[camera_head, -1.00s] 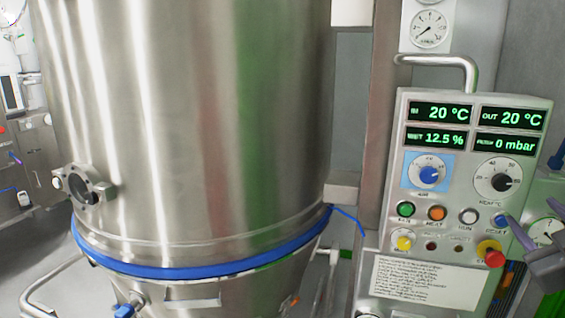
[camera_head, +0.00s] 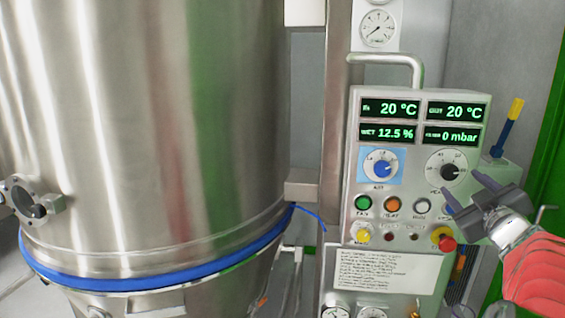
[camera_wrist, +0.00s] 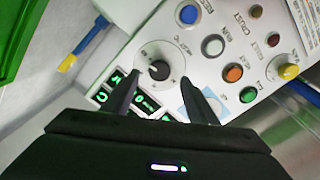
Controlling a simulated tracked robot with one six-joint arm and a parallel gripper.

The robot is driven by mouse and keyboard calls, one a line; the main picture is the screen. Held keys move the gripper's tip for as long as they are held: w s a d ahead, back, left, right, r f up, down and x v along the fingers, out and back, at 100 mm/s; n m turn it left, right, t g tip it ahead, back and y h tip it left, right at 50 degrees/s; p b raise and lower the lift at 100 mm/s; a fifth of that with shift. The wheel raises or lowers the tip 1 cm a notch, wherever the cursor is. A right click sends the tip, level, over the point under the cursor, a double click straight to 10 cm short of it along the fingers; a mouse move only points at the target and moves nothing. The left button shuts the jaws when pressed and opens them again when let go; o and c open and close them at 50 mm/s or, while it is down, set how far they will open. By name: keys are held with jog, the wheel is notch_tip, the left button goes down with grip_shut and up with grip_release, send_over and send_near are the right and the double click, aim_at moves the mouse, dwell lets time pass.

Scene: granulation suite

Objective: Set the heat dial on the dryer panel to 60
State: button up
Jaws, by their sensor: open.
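The dryer panel (camera_head: 358,225) is a pale box right of the large steel vessel. Its heat dial (camera_head: 449,171) is a black knob on a white round scale, upper right, below the displays. The knob's exact setting is too small to read. My gripper (camera_head: 463,188) is open and empty, just in front of the panel at the dial's lower right. In the wrist view the heat dial (camera_wrist: 159,70) shows between the open fingertips, its knob uncovered. The fingers appear apart from the knob.
A blue airflow dial (camera_head: 382,168) sits left of the heat dial. Coloured buttons lie below, with a red knob (camera_head: 447,243) near my gripper. Green displays (camera_head: 390,109) read 20 °C in and out. A metal handle (camera_head: 418,65) arches above. A yellow-tipped blue tool (camera_head: 507,127) stands at right.

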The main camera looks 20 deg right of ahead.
aim_at(451, 175)
jog(key=shift+x, duration=2.85)
jog(key=shift+c, duration=0.3)
jog(key=c, duration=1)
jog(key=shift+m, duration=1)
jog(key=o, duration=1.1)
jog(key=shift+c, duration=0.2)
